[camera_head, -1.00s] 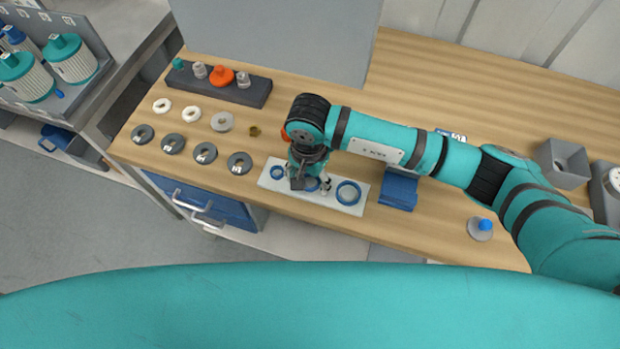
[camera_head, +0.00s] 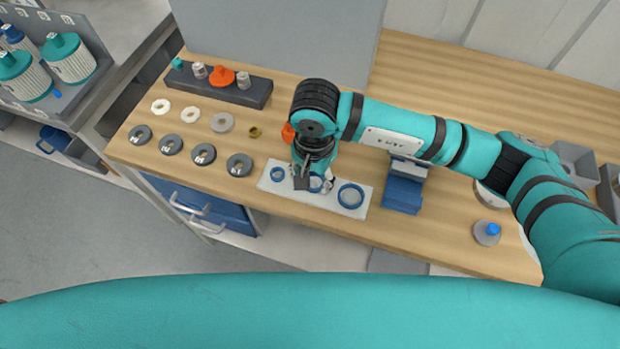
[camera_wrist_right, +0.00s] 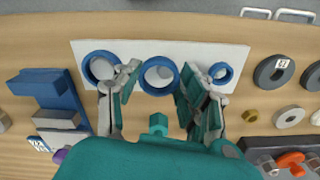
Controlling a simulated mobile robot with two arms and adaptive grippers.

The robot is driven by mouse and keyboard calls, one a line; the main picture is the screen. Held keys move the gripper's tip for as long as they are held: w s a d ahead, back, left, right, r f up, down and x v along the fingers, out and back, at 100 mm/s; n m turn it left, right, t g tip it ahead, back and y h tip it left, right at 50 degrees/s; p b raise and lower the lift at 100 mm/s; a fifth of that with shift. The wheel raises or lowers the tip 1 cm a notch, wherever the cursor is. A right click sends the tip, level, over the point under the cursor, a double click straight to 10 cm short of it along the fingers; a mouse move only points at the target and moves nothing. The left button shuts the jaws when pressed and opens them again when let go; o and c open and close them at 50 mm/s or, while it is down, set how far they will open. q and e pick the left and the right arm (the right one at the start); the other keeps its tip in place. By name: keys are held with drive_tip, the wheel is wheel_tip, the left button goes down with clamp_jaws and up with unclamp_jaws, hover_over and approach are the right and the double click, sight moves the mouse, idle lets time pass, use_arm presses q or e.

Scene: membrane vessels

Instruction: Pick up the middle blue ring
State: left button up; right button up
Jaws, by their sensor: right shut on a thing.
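The middle blue ring (camera_wrist_right: 158,76) is between the fingers of my right gripper (camera_wrist_right: 157,92), which is shut on it. In the wrist view this ring looks large against its neighbours and overlaps the white board's edge, so it seems slightly raised. In the head view, my right gripper (camera_head: 314,182) partly covers the middle ring. The white board (camera_head: 330,200) bears a smaller blue ring (camera_head: 278,174) on the left and a larger blue ring (camera_head: 351,196) on the right. My left gripper is not in view.
Several dark numbered discs (camera_head: 239,164) and pale rings (camera_head: 160,106) lie left of the board. A dark rack (camera_head: 240,92) with small fittings stands behind. A blue block (camera_head: 402,194) stands close to the board's right. The table's front edge is near.

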drive_tip(key=s+d+r+b, duration=0.1)
drive_tip(key=s+d+r, duration=0.1)
drive_tip(key=s, duration=0.4)
drive_tip(key=s+d+r+b, duration=0.1)
drive_tip(key=s+d+r, duration=0.2)
drive_tip(key=s, duration=0.3)
drive_tip(key=shift+s+d+r+b, duration=0.25)
drive_tip(key=shift+s+d+b, duration=0.15)
drive_tip(key=shift+d, duration=0.5)
